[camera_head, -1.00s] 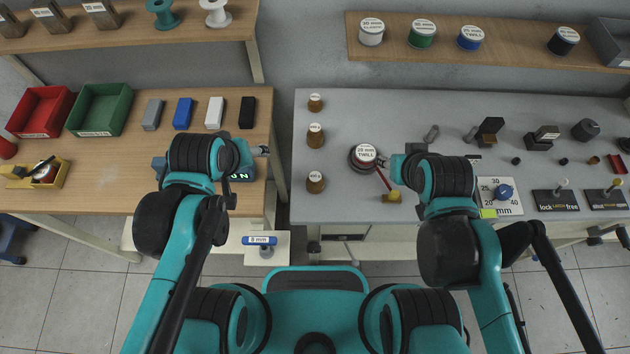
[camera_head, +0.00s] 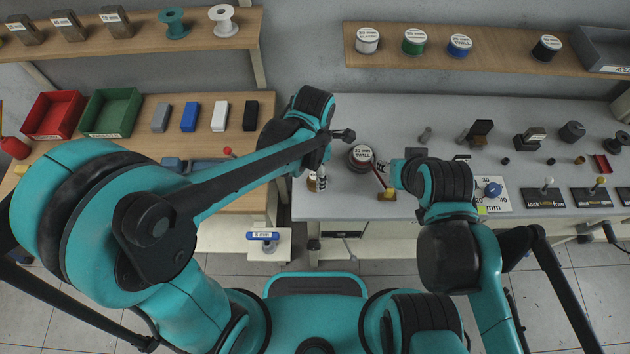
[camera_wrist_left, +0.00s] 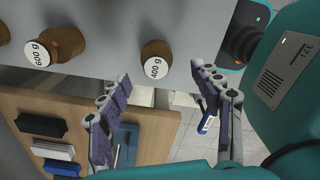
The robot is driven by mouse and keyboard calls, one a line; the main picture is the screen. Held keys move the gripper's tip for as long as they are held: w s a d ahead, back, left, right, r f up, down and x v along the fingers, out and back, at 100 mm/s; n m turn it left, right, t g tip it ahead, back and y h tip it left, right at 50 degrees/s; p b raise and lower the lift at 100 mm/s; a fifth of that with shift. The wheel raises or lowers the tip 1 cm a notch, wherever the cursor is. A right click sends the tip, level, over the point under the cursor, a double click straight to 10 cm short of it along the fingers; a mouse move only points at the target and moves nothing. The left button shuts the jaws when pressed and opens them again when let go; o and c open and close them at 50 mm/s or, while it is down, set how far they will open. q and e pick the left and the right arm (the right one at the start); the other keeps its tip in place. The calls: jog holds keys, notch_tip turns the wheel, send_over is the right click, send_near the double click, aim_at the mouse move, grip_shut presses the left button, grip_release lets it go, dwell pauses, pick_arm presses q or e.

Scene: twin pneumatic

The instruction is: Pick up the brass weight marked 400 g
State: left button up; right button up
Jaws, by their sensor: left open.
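The brass weight marked 400 g (camera_wrist_left: 155,66) stands on the grey bench near its edge, its white label facing up in the left wrist view. My left gripper (camera_wrist_left: 161,82) is open, with its two fingers apart on either side of the space just in front of the weight; I see no contact. In the head view, my left gripper (camera_head: 321,180) is over the bench's left edge and largely hides the weights there. Another brass weight, marked 600 g (camera_wrist_left: 62,46), stands to the left. My right gripper (camera_head: 384,166) is beside a dark spool labelled TWILL (camera_head: 361,158); its fingers are too small to judge.
The grey bench (camera_head: 440,106) holds several dark fixtures at right. The wooden table (camera_head: 150,100) at left carries red and green bins (camera_head: 110,112) and several coloured blocks. A gap separates the two tables.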

aim_at(315, 176)
pick_arm(q)
jog(key=f, duration=0.2)
jog(key=f+b, duration=0.1)
jog(key=f, duration=0.1)
jog(key=f+b, duration=0.1)
jog(key=f, duration=0.1)
jog(key=shift+w+d, duration=0.15)
jog(key=shift+w, duration=0.15)
jog(key=shift+r, duration=0.1)
grip_shut()
